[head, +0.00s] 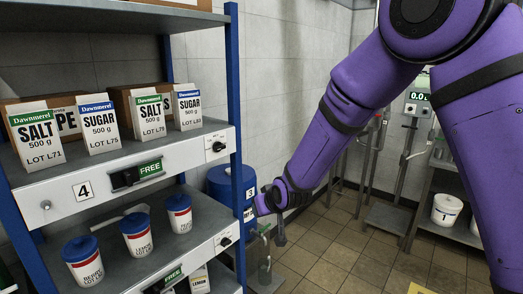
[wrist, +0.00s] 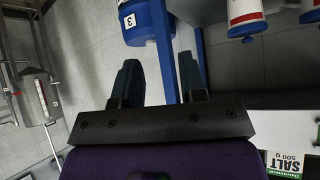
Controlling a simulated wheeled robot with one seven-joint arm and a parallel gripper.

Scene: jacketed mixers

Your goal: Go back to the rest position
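My purple arm reaches down from the upper right in the head view. My gripper (wrist: 159,62) shows in the wrist view with its two dark fingers apart and nothing between them. In the head view my gripper (head: 267,218) is small and dark, just right of the shelf's blue post and in front of a blue drum (head: 222,185). The drum also shows in the wrist view (wrist: 136,20), with a label "3". I cannot tell the exact gap between the fingers and the drum or post.
A shelf rack (head: 190,150) at left carries salt boxes (head: 38,132), sugar boxes (head: 98,125) and blue-lidded tubs (head: 83,262). Its blue post (head: 237,100) is close to my gripper. A white bucket (head: 446,209) stands on a rack at right. Tiled floor (head: 340,240) is open between.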

